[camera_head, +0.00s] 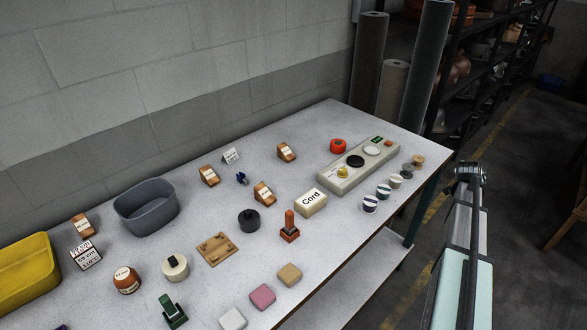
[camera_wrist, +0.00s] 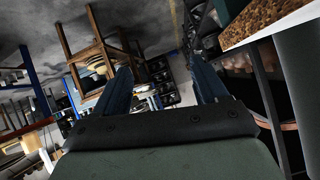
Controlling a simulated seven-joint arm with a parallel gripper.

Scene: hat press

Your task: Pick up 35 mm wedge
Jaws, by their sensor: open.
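Several orange-brown wedges with white labels stand on the grey table: one at the back (camera_head: 286,152), one left of it (camera_head: 209,175), one nearer the middle (camera_head: 264,193) and one at the far left (camera_head: 83,224). Their labels are too small to read, so I cannot tell which is the 35 mm wedge. My gripper (camera_wrist: 162,82) shows in the wrist view with two dark blue fingers apart and nothing between them. It points away from the table, toward the room. My arm is at the right in the head view, off the table's edge and apart from the wedges.
Near the wedges are a grey tub (camera_head: 147,222), a Cord block (camera_head: 311,202), a black knobbed weight (camera_head: 249,220), a red stamp-like tool (camera_head: 290,228) and a long panel (camera_head: 335,179). A yellow bin (camera_head: 25,290) stands at left. Rolls (camera_head: 368,65) stand behind the table.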

